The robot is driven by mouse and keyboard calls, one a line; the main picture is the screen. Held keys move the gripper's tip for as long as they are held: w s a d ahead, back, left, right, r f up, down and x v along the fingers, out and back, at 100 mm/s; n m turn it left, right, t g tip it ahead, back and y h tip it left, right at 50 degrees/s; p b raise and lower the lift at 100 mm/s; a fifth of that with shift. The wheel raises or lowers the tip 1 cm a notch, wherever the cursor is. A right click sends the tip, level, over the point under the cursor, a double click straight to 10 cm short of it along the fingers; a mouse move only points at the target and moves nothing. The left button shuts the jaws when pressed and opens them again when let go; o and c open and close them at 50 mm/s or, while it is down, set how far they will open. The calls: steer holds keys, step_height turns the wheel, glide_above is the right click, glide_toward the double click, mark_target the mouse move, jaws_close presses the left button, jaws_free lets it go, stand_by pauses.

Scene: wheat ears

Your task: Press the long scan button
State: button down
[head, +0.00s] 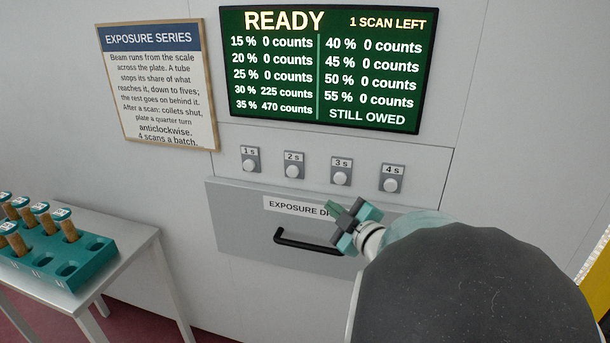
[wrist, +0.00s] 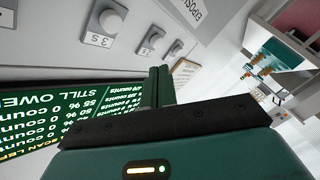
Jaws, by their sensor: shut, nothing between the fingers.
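A row of round white buttons on grey plates is set in the white wall panel, labelled 1 s (head: 248,165), 2 s (head: 292,170), 3 s (head: 338,178) and 4 s (head: 390,185). The 4 s button, at the right end, has the longest time; none is marked "long". My gripper (head: 336,207) is shut and empty, in front of the drawer label, below the 3 s button in the head view and apart from it. The wrist view shows the shut fingers (wrist: 160,86), with the 3 s button (wrist: 108,20) at upper left. I cannot make out the 4 s button there.
The screen (head: 320,65) above reads READY, 1 SCAN LEFT, STILL OWED. A drawer with a black handle (head: 305,243) projects below the buttons. An instruction sign (head: 158,85) hangs left.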

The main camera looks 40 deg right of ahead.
mark_target(335, 180)
steer(key=w+d, duration=0.5)
steer(key=d, duration=0.1)
steer(key=shift+w+d, duration=0.25)
steer(key=shift+d, duration=0.1)
stand_by(0.3)
steer(key=shift+w+d, duration=0.1)
stand_by(1.8)
steer(key=shift+w+d, duration=0.2)
steer(key=shift+d, duration=0.05)
steer(key=shift+w+d+r, duration=0.1)
steer(key=shift+w+d, duration=0.2)
steer(key=shift+d, duration=0.15)
stand_by(0.9)
stand_by(0.3)
steer(key=shift+s+a, duration=0.6)
steer(key=shift+a, duration=0.15)
